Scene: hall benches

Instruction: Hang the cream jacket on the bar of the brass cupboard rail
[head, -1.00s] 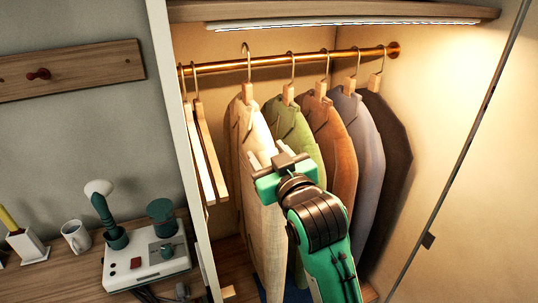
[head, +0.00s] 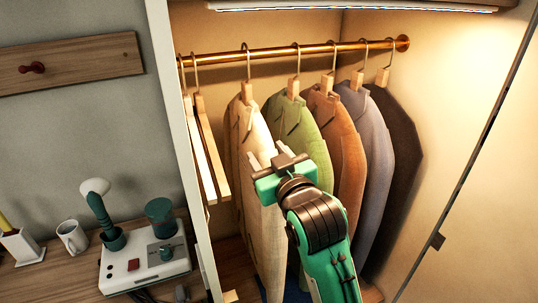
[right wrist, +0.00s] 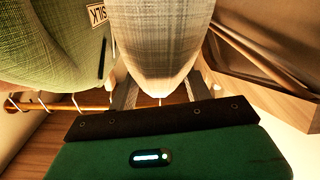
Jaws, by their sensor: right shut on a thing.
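The cream jacket (head: 262,215) is on a wooden hanger inside the open cupboard, left of the green jacket. Its hook rises to the brass cupboard rail (head: 220,59), with its top just above the bar; I cannot tell whether it rests there. My right gripper (head: 268,158) is at the jacket's near edge, below the shoulder, shut on it. In the right wrist view the cream cloth (right wrist: 163,45) fills the space between the fingers (right wrist: 160,95). My left gripper is not in view.
Green (head: 288,122), rust (head: 345,150), grey (head: 372,140) and dark (head: 400,140) jackets hang close on the right. Empty wooden hangers (head: 212,150) hang on the left by the cupboard's side wall. A shelf lamp (head: 350,7) is above. A bench with a mug (head: 72,237) stands left.

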